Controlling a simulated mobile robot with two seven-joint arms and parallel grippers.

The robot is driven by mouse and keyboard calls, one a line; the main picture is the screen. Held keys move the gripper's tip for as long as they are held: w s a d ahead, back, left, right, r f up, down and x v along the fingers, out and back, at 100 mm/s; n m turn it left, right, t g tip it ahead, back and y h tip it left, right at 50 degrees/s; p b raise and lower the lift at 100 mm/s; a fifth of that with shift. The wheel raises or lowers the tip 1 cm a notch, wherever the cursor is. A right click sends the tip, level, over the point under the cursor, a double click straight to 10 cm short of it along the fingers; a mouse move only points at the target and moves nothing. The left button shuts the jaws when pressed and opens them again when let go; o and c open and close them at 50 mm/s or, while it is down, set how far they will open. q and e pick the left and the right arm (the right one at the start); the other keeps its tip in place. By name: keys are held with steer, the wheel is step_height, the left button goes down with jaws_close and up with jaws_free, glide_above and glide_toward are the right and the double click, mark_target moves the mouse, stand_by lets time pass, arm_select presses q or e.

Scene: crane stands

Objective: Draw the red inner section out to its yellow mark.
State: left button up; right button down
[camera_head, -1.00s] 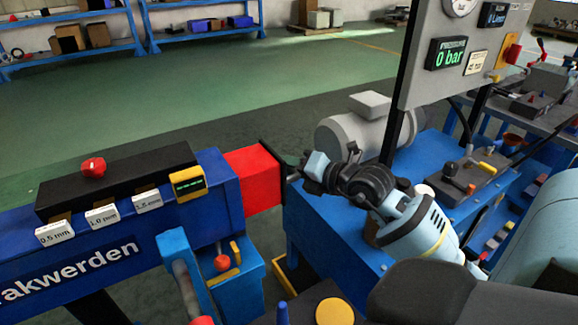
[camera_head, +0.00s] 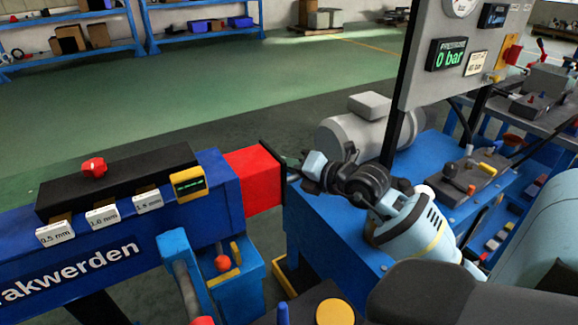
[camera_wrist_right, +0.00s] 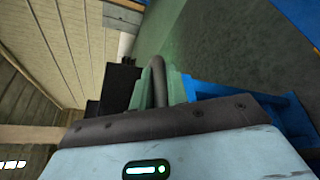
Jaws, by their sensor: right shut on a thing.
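The red inner section (camera_head: 257,180) sticks a short way out of the right end of the blue outer beam (camera_head: 222,185) in the head view. A dark plate caps its right end. No yellow mark shows on the red part in view. My right gripper (camera_head: 298,172) is at that end plate, coming from the right. In the right wrist view, the fingers of my right gripper (camera_wrist_right: 162,88) are closed around a dark curved bar, a handle (camera_wrist_right: 158,70). Where the handle joins the plate is hard to see. My left gripper is not in view.
A black box with a red knob (camera_head: 93,167), several white mm tags and a yellow-framed display (camera_head: 187,184) sit on the beam. A blue bench (camera_head: 340,230) with a grey motor (camera_head: 355,135) stands right. A panel (camera_head: 455,50) reads 0 bar. Green floor behind is clear.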

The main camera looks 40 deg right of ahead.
steer(key=d, duration=0.1)
steer(key=s+d, duration=0.1)
steer(key=d, duration=0.1)
steer(key=shift+d, duration=0.25)
steer(key=c, duration=1.4)
jaws_free()
steer(key=shift+f, duration=0.1)
steer(key=shift+a, duration=0.1)
steer(key=a+v, duration=0.1)
steer(key=v, duration=0.6)
steer(key=shift+s+d+p, duration=0.3)
steer(key=shift+s+d, duration=0.05)
steer(key=shift+d, duration=0.15)
